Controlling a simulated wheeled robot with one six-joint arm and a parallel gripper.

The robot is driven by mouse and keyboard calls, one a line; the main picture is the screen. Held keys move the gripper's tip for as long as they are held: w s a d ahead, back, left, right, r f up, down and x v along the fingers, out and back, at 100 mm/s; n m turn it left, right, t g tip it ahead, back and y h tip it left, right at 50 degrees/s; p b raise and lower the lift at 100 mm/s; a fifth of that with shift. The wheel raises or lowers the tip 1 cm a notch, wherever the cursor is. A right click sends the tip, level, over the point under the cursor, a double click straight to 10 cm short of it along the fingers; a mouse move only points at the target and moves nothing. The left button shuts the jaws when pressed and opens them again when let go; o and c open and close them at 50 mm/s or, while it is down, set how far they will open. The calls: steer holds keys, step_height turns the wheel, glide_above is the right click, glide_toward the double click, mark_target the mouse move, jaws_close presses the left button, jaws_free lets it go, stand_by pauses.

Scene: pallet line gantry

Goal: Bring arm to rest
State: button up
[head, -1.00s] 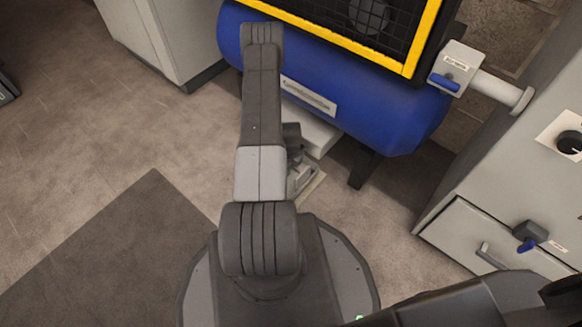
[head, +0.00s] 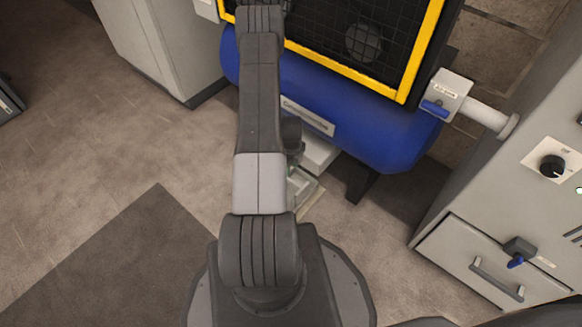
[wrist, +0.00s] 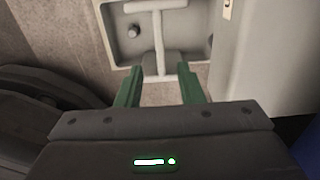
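My arm (head: 258,110) reaches up the middle of the head view, away from my base, with its upper end in front of the blue tank. Beyond the fingers is a pale T-shaped post (wrist: 157,35) in a shallow pale tray (wrist: 110,42). I cannot tell how far the post is from the fingertips. A small dark knob (wrist: 134,31) sits in the tray.
A blue tank (head: 385,135) with a yellow-framed grille (head: 350,40) stands ahead. A grey cabinet (head: 480,235) with knob and drawer stands right, another cabinet (head: 165,45) upper left. Floor (head: 110,140) at left is clear.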

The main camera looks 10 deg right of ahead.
steer(key=shift+f, duration=0.1)
step_height(320, 180, down, 13)
steer(key=b, duration=0.5)
step_height(320, 180, up, 3)
steer(key=shift+r+p, duration=0.2)
steer(key=shift+p, duration=0.55)
steer(key=shift+r, duration=0.7)
